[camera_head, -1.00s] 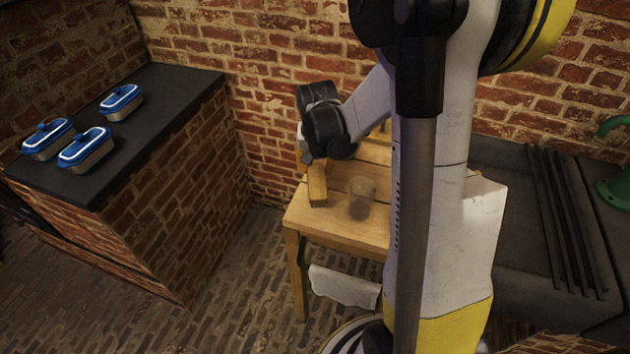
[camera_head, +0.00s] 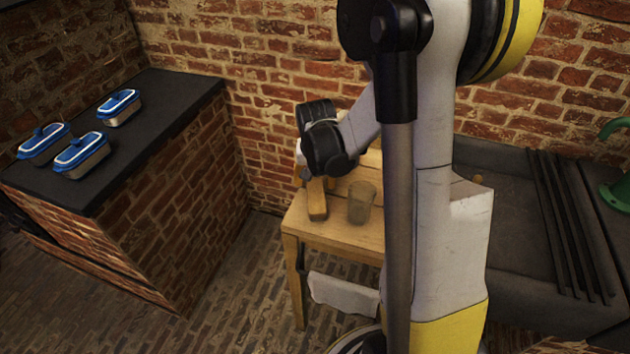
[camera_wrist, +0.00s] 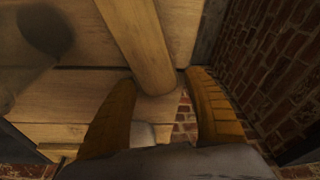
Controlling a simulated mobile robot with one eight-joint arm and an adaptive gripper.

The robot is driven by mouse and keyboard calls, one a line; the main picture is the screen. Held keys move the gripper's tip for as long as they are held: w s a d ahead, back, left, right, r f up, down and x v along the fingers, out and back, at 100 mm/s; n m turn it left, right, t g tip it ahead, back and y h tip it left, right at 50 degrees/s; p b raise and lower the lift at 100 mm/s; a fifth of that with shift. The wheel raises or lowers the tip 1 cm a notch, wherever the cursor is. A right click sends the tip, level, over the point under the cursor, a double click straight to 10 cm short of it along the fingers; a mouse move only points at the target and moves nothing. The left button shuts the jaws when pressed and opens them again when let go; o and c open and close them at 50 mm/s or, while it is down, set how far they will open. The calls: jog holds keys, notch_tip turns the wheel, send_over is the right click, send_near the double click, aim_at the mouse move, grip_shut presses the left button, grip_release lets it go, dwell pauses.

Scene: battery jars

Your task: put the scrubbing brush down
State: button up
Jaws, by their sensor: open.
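The scrubbing brush looks like a long wooden bar (camera_wrist: 143,45) in the wrist view, its near end between my fingers. In the head view a wooden piece that seems to be the brush (camera_head: 317,203) is under my gripper, low at the wooden table (camera_head: 340,236). My gripper (camera_wrist: 160,100) is open, with one orange-brown finger on each side of the bar's end and visible gaps beside it. The bristles are not distinguishable. The dark wrist hides the upper part of the brush in the head view.
A clear brownish tumbler (camera_head: 361,203) stands on the table just right of the brush. A white cloth (camera_head: 343,293) hangs below the front edge. Brick walls are close behind. Blue-lidded containers (camera_head: 82,152) sit on the dark counter at left; a dark sink (camera_head: 520,215) is at right.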

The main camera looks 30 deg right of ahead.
aim_at(315, 187)
jog(key=p+v, duration=0.5)
jog(key=v, duration=0.7)
jog(key=s+a+r+n+t, duration=0.2)
jog(key=s+a+r+n, duration=0.1)
jog(key=s+a+r, duration=0.2)
jog(key=s+a+r+n+t+y, duration=0.1)
jog(key=s+a+r+n+t, duration=0.2)
jog(key=s+a, duration=0.4)
notch_tip(315, 187, up, 3)
jog(key=a+n, duration=0.1)
jog(key=a, duration=0.2)
jog(key=shift+s+f, duration=0.25)
jog(key=shift+s, duration=0.15)
jog(key=shift+f, duration=0.15)
